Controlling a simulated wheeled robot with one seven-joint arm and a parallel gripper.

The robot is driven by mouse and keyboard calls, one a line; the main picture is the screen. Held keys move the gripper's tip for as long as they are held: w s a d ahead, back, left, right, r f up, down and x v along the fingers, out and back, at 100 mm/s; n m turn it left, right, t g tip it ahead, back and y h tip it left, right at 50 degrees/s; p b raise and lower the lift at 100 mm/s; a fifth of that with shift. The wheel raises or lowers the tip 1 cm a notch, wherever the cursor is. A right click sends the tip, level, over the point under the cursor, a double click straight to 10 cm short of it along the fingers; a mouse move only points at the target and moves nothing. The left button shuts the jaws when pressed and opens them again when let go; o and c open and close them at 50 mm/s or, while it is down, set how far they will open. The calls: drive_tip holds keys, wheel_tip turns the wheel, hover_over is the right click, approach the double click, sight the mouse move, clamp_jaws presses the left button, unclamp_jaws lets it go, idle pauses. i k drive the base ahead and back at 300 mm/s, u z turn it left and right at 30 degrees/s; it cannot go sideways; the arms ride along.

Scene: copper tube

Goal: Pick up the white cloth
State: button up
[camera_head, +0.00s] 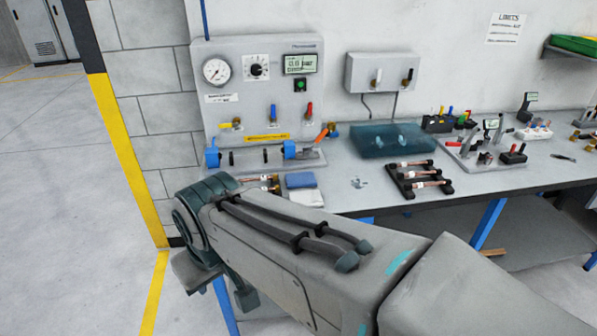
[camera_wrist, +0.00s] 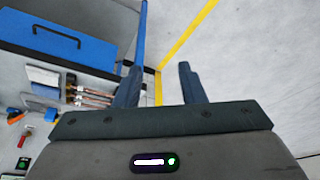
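The white cloth (camera_head: 307,197) lies flat near the front edge of the workbench, just in front of a folded blue cloth (camera_head: 300,180). In the wrist view the white cloth (camera_wrist: 42,76) is at the left, beside the blue cloth (camera_wrist: 45,94) and close to the bench edge. My gripper (camera_head: 218,284) hangs off the left end of the bench, apart from the cloths. In the wrist view my gripper (camera_wrist: 160,85) has its two fingers spread, with only floor and a bench leg seen between and beyond them. My forearm passes close in front of the white cloth in the head view.
Copper tubes (camera_wrist: 92,97) lie on the bench beside the cloths. A test panel (camera_head: 262,95) with a blue clamp fixture (camera_head: 290,150) stands behind. Open floor (camera_head: 60,180) lies left of the bench.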

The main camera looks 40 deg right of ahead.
sight(311, 199)
drive_tip(key=z, duration=0.75)
drive_tip(key=i, duration=0.9)
drive_tip(key=z, duration=0.45)
